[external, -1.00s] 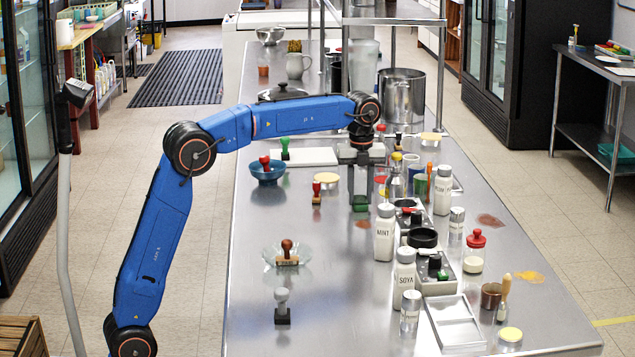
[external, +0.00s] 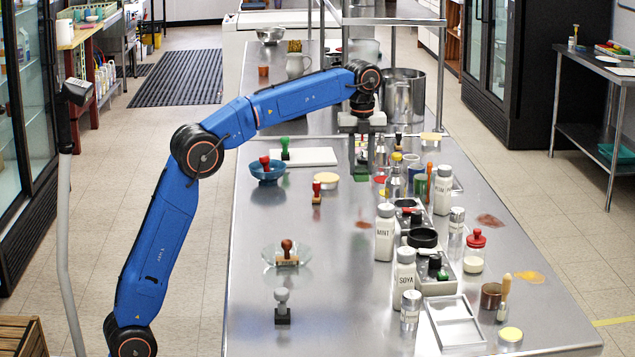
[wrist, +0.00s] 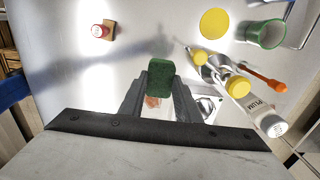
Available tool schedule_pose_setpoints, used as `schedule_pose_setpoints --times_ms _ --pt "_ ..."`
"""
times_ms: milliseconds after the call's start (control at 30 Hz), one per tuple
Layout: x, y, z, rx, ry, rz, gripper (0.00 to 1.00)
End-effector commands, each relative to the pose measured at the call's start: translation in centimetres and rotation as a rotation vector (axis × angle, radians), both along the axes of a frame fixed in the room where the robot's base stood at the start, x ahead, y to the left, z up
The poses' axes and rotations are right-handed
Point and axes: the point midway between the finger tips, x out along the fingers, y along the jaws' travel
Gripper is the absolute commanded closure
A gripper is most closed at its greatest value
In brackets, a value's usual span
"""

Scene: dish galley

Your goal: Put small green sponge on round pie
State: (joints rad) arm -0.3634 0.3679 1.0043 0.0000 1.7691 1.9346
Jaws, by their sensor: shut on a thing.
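My gripper (external: 362,168) is shut on the small green sponge (wrist: 160,77) and holds it above the table. The sponge sticks out past the fingertips in the wrist view; it also shows, small, in the external view (external: 361,178). A round, pale-topped disc with a tan side (external: 326,181) looks like the round pie. It lies on the table left of my gripper, and nothing is on it. I cannot make it out in the wrist view. A similar pale disc (external: 431,137) lies farther back at right, so which is the pie is not certain.
A red-handled stamp (external: 316,195) stands just in front of the left disc. A blue bowl (external: 268,173) and white board (external: 318,156) are nearby. Shakers, cups and the plum bottle (external: 443,190) crowd the right. A yellow disc (wrist: 215,22) lies among them.

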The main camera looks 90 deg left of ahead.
Motion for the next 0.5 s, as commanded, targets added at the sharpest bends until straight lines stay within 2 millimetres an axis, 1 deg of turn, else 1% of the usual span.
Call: schedule_pose_setpoints --times_ms 67,167,267,500 --pt "0.0 0.4 0.6 0.0 0.0 0.001 0.91" --pt "-0.5 1.8 1.1 0.0 0.001 0.003 0.91" --pt "-1.3 4.1 1.7 0.001 -0.001 0.005 0.91" --pt "-4.4 11.2 2.9 0.001 -0.001 0.007 0.91"
